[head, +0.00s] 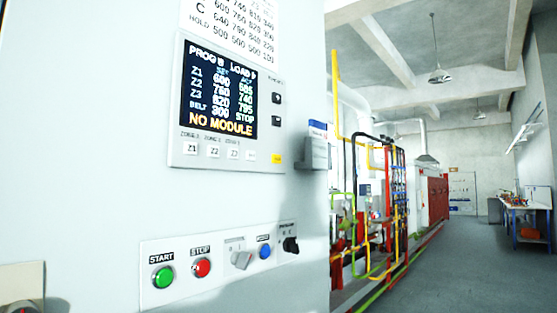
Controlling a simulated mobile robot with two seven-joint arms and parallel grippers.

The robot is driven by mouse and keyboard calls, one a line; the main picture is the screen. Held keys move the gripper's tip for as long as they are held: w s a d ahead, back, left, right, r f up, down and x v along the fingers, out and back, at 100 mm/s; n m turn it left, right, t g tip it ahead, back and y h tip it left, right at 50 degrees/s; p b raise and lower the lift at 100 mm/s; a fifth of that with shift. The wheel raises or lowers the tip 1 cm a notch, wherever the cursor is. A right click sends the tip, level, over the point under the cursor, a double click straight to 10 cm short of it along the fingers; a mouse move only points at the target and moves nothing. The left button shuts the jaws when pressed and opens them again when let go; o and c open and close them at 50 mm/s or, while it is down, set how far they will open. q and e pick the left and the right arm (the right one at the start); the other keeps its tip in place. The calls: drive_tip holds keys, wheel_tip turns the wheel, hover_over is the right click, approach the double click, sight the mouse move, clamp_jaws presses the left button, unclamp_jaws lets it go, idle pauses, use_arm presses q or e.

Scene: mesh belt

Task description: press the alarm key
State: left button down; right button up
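A grey control panel (174,150) with a dark display (219,90) is on the pale cabinet front at the left. The display shows zone rows Z1 to Z3, a BELT row with STOP, and NO MODULE in orange. A small yellow key (277,158) sits at the panel's lower right; its lettering is too small to read, so I cannot confirm that it is the alarm key. White keys, including Z1 (190,149), run in a row below the display. Neither gripper is in view.
A lower strip holds a green START button (163,277), a red STOP button (201,268), a grey switch (241,260), a blue button (265,251) and a black knob (290,245). A small holder (317,146) juts from the cabinet's right edge. Open floor (455,270) lies right.

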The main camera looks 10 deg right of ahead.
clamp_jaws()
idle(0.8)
